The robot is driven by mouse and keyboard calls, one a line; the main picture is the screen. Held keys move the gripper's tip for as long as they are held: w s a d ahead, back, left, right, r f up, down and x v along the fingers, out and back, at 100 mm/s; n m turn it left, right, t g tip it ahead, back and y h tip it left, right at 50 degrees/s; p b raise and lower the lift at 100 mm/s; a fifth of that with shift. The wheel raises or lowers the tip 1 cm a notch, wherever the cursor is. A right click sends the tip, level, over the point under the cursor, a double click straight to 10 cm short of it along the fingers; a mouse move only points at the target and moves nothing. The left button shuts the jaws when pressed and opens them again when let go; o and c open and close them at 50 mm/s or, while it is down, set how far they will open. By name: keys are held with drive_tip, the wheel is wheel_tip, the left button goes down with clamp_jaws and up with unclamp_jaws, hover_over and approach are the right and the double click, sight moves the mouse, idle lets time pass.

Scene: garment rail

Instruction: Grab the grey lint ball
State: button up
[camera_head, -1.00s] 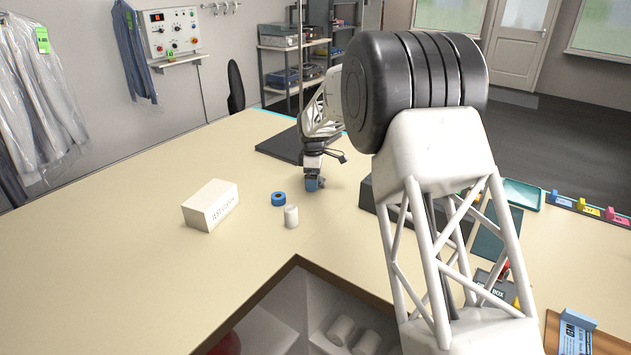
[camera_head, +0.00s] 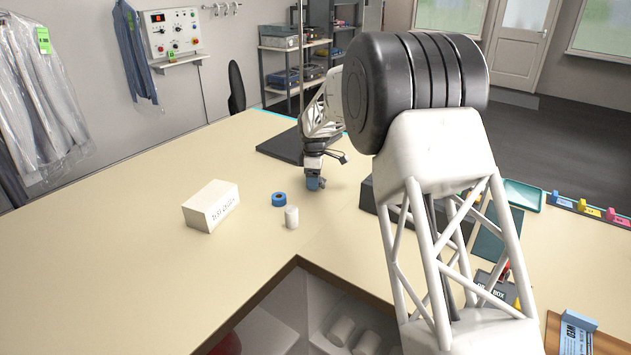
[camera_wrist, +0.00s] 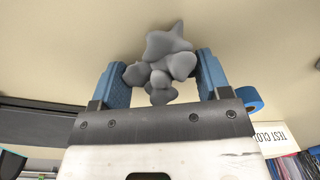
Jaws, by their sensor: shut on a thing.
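The grey lint ball (camera_wrist: 162,62) is a lumpy, knobbly grey clump in the wrist view. It sits between the two blue fingers of my gripper (camera_wrist: 160,78), which are shut on it. In the head view my gripper (camera_head: 315,183) is low at the tabletop, beyond the blue tape roll. The lint ball cannot be made out in the head view. Whether it still touches the table is not clear.
A blue tape roll (camera_head: 279,199), a white cylinder (camera_head: 291,217) and a white box (camera_head: 211,206) stand on the beige table (camera_head: 120,262) left of my gripper. A dark flat pad (camera_head: 285,146) lies behind. A dark box (camera_head: 368,194) is to the right.

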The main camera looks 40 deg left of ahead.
drive_tip(key=shift+r, duration=1.65)
drive_tip(key=shift+s+d+r, duration=0.15)
drive_tip(key=s+d, duration=0.3)
drive_tip(key=s+d+r, duration=0.1)
drive_tip(key=s+d, duration=0.6)
drive_tip(key=d, duration=0.1)
drive_tip(key=shift+s+d+r, duration=0.1)
drive_tip(key=shift+s+r, duration=0.1)
drive_tip(key=shift+s, duration=0.2)
